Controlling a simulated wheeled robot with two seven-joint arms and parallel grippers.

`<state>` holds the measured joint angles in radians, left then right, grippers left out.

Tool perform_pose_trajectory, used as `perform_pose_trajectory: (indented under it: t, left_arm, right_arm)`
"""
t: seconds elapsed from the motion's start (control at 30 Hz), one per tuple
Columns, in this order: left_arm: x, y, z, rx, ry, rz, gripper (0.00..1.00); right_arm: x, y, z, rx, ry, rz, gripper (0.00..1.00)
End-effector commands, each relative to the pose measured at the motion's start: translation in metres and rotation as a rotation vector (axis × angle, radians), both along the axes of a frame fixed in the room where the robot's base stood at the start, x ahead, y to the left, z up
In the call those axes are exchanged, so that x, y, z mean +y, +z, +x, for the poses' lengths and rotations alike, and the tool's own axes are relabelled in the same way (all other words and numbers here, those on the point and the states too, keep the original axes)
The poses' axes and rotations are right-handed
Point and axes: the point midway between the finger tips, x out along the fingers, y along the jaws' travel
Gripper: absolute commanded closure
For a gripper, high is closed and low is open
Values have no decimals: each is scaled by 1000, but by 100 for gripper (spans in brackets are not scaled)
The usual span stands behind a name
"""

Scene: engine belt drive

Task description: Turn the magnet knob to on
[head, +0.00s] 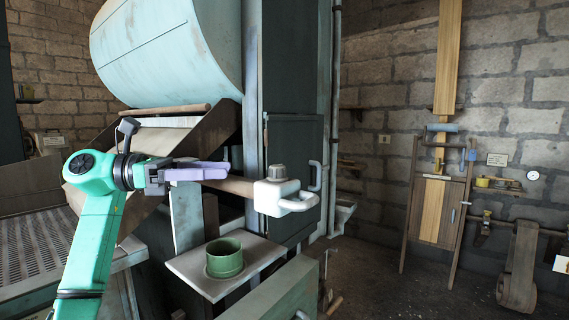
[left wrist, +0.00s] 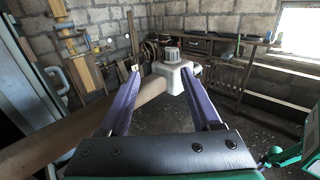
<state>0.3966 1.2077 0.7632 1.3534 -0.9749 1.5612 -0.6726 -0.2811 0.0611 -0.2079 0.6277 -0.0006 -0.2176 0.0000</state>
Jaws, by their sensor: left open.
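The magnet knob (head: 277,171) is a grey ribbed knob on top of a white housing (head: 270,194) with a loop handle, at the end of a wooden arm. The knob also shows in the left wrist view (left wrist: 172,53), beyond the fingertips. My left gripper (head: 224,171) has long purple fingers and points right, toward the knob. In the left wrist view the fingers (left wrist: 161,70) are spread apart with nothing gripped, and the housing sits ahead of and between their tips. I cannot read the knob's setting. My right gripper is not in view.
The wooden arm (head: 235,186) passes just below my left fingers. A green cup (head: 224,258) stands on a ledge below. A dark cabinet door (head: 293,170) is behind the housing, and a large pale drum (head: 165,50) is above. Open floor lies to the right.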

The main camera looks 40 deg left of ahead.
Motion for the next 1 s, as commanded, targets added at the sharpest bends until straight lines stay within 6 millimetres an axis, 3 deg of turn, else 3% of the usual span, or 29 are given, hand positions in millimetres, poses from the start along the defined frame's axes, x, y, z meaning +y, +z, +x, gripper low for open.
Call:
perform_pose_trajectory:
  t: [0.17, 0.3, 0.6, 0.97, 1.0]
  left_arm:
    - [-18, 4, 18, 0, -4, 0, 35]
    - [-44, 7, 45, 1, -5, -1, 35]
    - [-92, 5, 96, 1, -2, -4, 35]
    - [-100, 0, 105, 1, -1, -3, 35]
    - [-100, 0, 105, 1, -1, -3, 50]
  right_arm:
    - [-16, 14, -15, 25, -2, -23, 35]
    - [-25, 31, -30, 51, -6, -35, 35]
    - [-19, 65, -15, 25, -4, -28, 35]
    - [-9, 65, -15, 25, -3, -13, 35]
    - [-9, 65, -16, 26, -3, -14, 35]
